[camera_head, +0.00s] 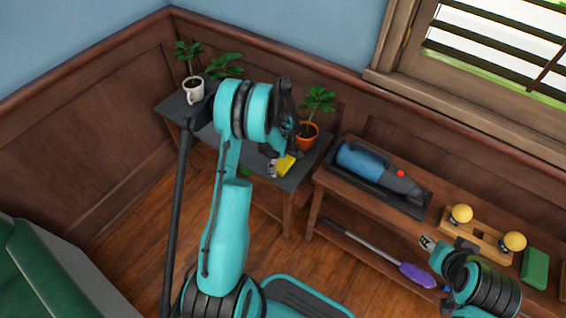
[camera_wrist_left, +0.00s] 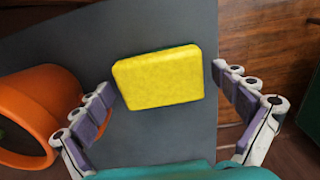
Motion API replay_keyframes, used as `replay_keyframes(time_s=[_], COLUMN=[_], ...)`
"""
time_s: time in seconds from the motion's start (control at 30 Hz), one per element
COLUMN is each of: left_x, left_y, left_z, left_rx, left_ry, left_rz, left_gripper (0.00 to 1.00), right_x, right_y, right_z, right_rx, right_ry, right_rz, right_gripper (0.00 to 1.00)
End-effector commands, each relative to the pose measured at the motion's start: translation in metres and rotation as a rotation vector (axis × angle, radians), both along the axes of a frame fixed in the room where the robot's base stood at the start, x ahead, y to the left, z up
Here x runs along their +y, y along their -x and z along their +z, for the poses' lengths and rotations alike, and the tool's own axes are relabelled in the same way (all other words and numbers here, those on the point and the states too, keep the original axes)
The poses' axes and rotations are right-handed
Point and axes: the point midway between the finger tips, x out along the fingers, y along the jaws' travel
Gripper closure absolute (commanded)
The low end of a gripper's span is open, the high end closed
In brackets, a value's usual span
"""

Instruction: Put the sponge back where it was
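The yellow sponge (camera_head: 286,166) with a thin green underside lies on the dark top of the left shelf (camera_head: 309,163). It also shows in the left wrist view (camera_wrist_left: 160,78), in the middle between my fingers. My left gripper (camera_head: 282,159) is open just above it. In the left wrist view its fingers (camera_wrist_left: 168,98) stand on either side of the sponge, with a gap on the right and a narrower one on the left. My right gripper (camera_head: 427,242) is at the lower right near the other shelf. Its fingers are too small to tell open or shut.
An orange plant pot (camera_head: 306,137) stands close beside the sponge. A white mug with a plant (camera_head: 193,90) is at the far left. The right shelf holds a blue handheld vacuum (camera_head: 367,166), a wooden block with yellow knobs (camera_head: 480,236) and a green block (camera_head: 535,268).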

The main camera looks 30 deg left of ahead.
Motion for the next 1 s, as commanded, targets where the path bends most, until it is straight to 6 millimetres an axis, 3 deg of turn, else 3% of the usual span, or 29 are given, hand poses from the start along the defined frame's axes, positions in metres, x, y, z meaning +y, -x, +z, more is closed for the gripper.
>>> replay_keyframes(time_s=[0.37, 0.8, 1.0], left_x=[0.0, 0.0, 0.0], left_y=[0.0, 0.001, 0.0], left_z=[0.009, 0.099, 0.121], left_rx=[0.0, 0.0, 0.0], left_ry=[0.0, 0.0, 0.0], left_rz=[0.0, 0.0, -0.001], left_gripper=[0.01, 0.01, 0.01], right_x=[0.0, 0.0, 0.0], right_y=[0.0, 0.0, 0.0], right_z=[0.003, 0.04, 0.046], right_rx=[0.0, 0.0, 0.0], right_ry=[0.0, 0.0, 0.0], right_rz=[0.0, 0.0, 0.0], right_gripper=[0.6, 0.6, 0.6])
